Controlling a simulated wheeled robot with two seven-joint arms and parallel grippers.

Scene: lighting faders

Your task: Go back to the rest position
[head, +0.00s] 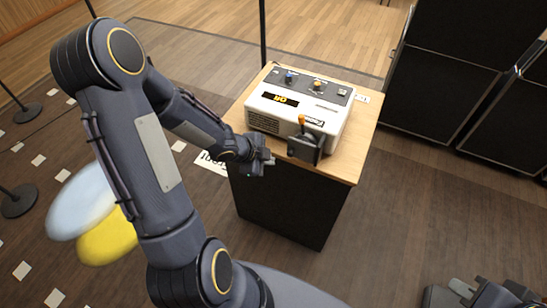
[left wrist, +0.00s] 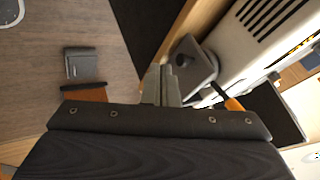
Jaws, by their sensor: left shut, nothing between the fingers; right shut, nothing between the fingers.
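My left gripper (head: 264,162) is shut and empty, just off the front left edge of the wooden stand top. In the left wrist view its closed fingers (left wrist: 162,86) point toward the grey lever housing. The white control box (head: 336,121) stands on the stand, right of and beyond the gripper. A dark lever housing (head: 307,150) with an orange-tipped lever (head: 301,119) is at the box's front; the orange tip (left wrist: 234,104) also shows in the left wrist view. My right gripper (head: 480,292) is shut and empty at the bottom right, partly cut off, well away from the stand.
The wooden stand top (head: 361,137) sits on a black cabinet (head: 285,205). The box's top panel carries a blue knob (head: 289,77) and a yellow knob (head: 317,86). Large black cases (head: 440,95) stand at the right. Floor between stand and right gripper is clear.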

